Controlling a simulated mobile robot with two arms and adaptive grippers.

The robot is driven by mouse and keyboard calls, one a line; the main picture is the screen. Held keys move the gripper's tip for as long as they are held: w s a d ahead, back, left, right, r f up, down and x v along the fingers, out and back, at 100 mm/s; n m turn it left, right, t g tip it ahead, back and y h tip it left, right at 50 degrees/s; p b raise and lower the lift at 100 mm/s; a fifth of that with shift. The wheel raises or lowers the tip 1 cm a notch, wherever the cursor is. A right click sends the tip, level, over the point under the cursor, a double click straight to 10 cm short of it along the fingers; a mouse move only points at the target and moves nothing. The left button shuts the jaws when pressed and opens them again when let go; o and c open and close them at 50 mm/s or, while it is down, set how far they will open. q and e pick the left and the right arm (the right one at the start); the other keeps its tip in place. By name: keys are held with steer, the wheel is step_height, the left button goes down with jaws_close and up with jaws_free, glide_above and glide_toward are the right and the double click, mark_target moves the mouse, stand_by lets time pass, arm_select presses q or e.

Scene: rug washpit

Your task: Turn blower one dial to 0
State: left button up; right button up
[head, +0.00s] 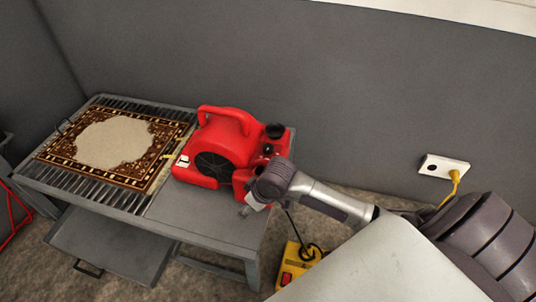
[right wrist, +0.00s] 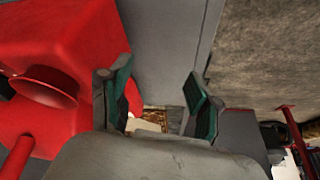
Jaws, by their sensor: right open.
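The red blower (head: 222,146) stands on the right part of the grey table, with a white label (head: 183,161) on its front left. A black round knob (head: 275,130) sits on top of its right end, with a smaller dark knob (head: 268,149) just below. I cannot read any dial setting. My right gripper (head: 250,207) is low beside the blower's right front. In the right wrist view its two green-padded fingers (right wrist: 160,98) are apart with nothing between them. The blower's red body (right wrist: 60,45) fills the left there, close to one finger. My left gripper is out of view.
A patterned rug (head: 112,145) lies on the slatted left part of the table (head: 195,225). A yellow box (head: 297,262) with a black cord sits on the floor. A wall socket (head: 443,166) holds a yellow plug. The table's front right is bare.

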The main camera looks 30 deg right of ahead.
steer(key=shift+m+h, duration=0.3)
steer(key=shift+h, duration=0.2)
steer(key=w+d+r, duration=0.4)
steer(key=d+r, duration=0.1)
steer(key=w+d+r+b, duration=0.1)
steer(key=w+d+r, duration=0.1)
steer(key=d+r, duration=0.1)
steer(key=m, duration=0.2)
glide_toward(268, 146)
steer(key=s+v, duration=0.1)
steer(key=v, duration=0.3)
steer(key=shift+h, duration=0.3)
steer(key=b+x, duration=0.1)
steer(key=x, duration=0.3)
steer(key=b+x, duration=0.1)
steer(key=x, duration=0.3)
steer(key=b+x, duration=0.1)
steer(key=x, duration=0.3)
steer(key=shift+w+a+b, duration=0.3)
steer(key=shift+a, duration=0.05)
steer(key=shift+w+f, duration=0.25)
steer(key=shift+f, duration=0.25)
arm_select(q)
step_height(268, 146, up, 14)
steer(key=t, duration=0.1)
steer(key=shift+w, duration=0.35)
